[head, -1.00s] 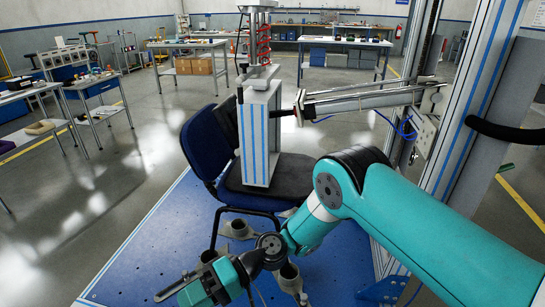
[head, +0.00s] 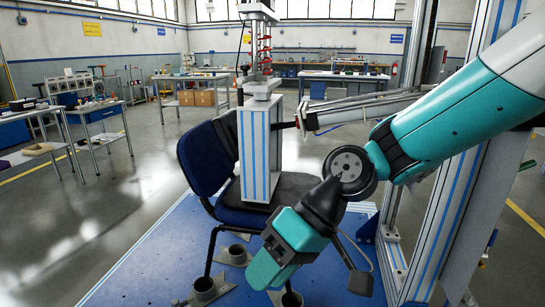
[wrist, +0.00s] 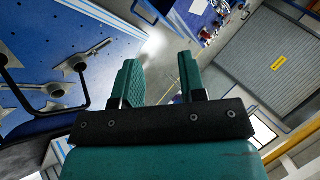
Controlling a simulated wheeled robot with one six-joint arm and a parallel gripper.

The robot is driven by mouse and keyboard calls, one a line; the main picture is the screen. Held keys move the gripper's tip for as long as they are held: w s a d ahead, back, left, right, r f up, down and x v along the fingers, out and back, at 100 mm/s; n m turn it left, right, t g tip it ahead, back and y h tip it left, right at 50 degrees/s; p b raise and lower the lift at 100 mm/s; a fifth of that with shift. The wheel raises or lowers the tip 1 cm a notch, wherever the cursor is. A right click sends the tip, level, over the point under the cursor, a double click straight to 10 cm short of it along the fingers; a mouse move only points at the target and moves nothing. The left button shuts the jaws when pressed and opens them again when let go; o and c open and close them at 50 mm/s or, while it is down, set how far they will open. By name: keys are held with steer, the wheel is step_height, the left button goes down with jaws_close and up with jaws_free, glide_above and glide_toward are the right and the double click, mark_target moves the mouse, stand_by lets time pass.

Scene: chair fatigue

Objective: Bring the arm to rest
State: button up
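My gripper (wrist: 158,62) shows in the wrist view with its two teal fingers apart and nothing held between them. In the head view my teal arm comes in from the upper right. It bends at a dark round joint in front of the chair's right side, and the wrist points down and left. The fingertips cannot be made out clearly there. The blue office chair (head: 203,160) stands upright on the blue base plate (head: 150,258), behind my wrist in the picture. A grey and blue test column (head: 258,150) rests on its seat.
A metal frame upright (head: 445,225) stands close by at the right. A horizontal actuator (head: 355,108) reaches from it toward the chair back. Workbenches (head: 95,130) line the left and the back. The grey floor left of the plate is clear.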

steer(key=s+d+f+m+t+h+b, duration=0.3)
steer(key=s+d+b, duration=0.55)
steer(key=d, duration=0.75)
step_height(320, 180, up, 22)
steer(key=s+p, duration=0.1)
steer(key=p, duration=2.4)
steer(key=shift+s+a+n+h, duration=0.35)
steer(key=shift+n+h, duration=0.05)
